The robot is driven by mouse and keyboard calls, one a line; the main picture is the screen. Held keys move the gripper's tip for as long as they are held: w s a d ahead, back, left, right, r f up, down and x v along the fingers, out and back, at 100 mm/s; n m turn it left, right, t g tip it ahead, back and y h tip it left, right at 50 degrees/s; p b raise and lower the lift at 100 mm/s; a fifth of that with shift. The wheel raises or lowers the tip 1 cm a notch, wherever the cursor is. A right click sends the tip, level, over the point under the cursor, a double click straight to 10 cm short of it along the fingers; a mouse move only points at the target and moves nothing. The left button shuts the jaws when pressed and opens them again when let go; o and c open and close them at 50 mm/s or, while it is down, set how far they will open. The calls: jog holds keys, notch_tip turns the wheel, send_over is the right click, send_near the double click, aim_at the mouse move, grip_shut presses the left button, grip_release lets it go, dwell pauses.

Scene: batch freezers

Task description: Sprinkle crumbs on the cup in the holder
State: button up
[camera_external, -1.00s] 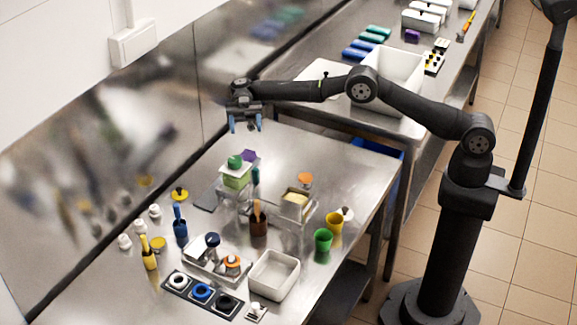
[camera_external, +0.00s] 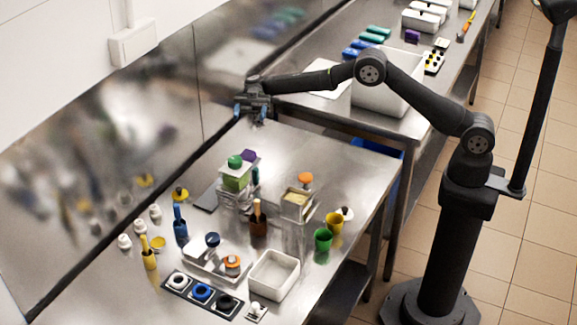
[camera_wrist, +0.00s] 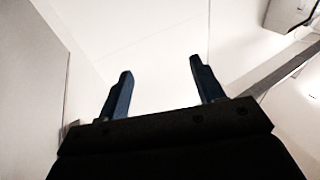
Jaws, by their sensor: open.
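My gripper (camera_external: 250,112) is open and empty, high above the far end of the steel table. In the wrist view its two blue fingers (camera_wrist: 160,70) stand apart against a pale wall, with nothing between them. A green cup (camera_external: 323,240) and a yellow cup (camera_external: 334,222) stand near the table's right edge; I cannot tell whether either is in a holder. A clear box with yellowish contents (camera_external: 297,198) stands behind them; I cannot tell whether these are crumbs. A dark holder (camera_external: 213,301) with white, blue and black rings lies at the front.
A white tray (camera_external: 275,275) stands at the front. A second table with a large white bin (camera_external: 388,88) is behind. Bare steel lies at the far right.

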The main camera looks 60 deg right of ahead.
jog(key=f+m+t+y, duration=0.1)
jog(key=m+t+y, duration=0.1)
jog(key=t, duration=0.2)
jog(key=m+t+h, duration=0.3)
jog(key=m+t, duration=0.6)
jog(key=t, duration=0.3)
send_near(235, 158)
jog(key=x, duration=1)
jog(key=shift+s+a+f, duration=0.15)
jog(key=shift+n, duration=0.3)
jog(key=c, duration=1)
